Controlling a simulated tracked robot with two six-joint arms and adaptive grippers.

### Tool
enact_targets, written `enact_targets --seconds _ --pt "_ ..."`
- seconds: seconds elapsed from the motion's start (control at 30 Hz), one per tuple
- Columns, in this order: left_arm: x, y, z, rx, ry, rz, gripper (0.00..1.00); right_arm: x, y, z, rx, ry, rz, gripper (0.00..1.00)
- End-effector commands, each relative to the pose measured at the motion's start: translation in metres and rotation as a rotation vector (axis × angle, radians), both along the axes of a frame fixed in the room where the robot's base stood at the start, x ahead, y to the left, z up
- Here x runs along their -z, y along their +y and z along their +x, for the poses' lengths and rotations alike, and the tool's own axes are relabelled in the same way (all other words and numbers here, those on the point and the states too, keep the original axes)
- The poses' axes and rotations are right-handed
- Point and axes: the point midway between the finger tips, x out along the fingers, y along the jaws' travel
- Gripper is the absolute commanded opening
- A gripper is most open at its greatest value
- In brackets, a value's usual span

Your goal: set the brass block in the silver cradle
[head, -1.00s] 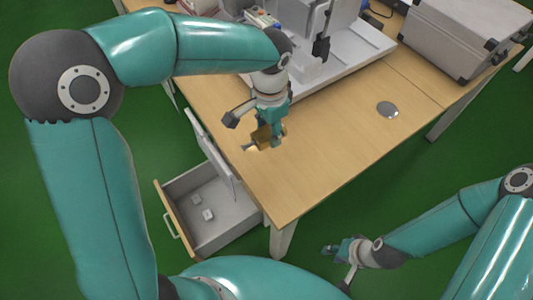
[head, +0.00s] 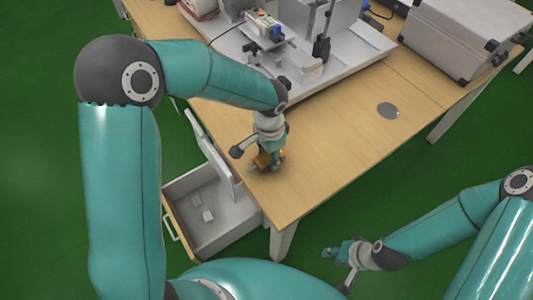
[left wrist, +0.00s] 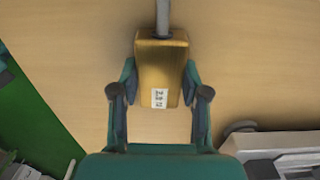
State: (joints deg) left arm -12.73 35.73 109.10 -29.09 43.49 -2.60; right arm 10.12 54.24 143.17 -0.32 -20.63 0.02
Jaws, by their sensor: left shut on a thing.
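The brass block (head: 263,160) is held in my left gripper (head: 269,164), over the near end of the wooden table. In the left wrist view the block (left wrist: 160,65) is a gold box with a small white label, and a grey rod (left wrist: 162,18) extends from its far end. The fingers of my left gripper (left wrist: 160,105) are on both sides of it. I cannot tell from these views whether the block touches the table. I cannot pick out the silver cradle with certainty. My right gripper (head: 335,251) is low, off the table; its fingers are too small to read.
The wooden table (head: 335,150) has clear room around a grey disc (head: 388,110). A machine on a pale base (head: 345,60) stands at the back, and a silver case (head: 465,35) at back right. An open drawer (head: 230,235) sticks out below the table's left edge.

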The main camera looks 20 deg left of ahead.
Motion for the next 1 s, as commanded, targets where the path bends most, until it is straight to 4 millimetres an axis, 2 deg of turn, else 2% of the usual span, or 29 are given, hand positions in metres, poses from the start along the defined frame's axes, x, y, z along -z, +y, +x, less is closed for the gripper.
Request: enact_targets --seconds 0.17,0.2,0.3,0.73,0.87,1.0 --pt "0.002 0.0 0.001 0.0 -0.002 0.0 0.0 0.003 0.0 0.0 0.0 0.0 0.0 0.36" --pt "0.001 0.0 0.0 0.0 0.0 0.0 0.52 0.002 0.0 0.0 0.0 0.0 0.0 0.36" --pt "0.001 0.0 0.0 0.0 0.0 0.0 0.69 0.002 0.0 0.0 0.0 0.0 0.0 0.36" --pt "-0.004 0.0 0.001 -0.001 -0.001 0.0 0.7 -0.001 0.0 0.0 0.0 0.0 0.0 0.36" --pt "-0.019 0.0 0.001 -0.002 -0.005 0.0 0.7 -0.001 0.0 0.0 0.0 0.0 0.0 0.36" --pt "-0.046 0.0 0.001 -0.002 -0.007 -0.001 0.7 -0.003 0.0 0.0 0.0 0.0 0.0 0.36"
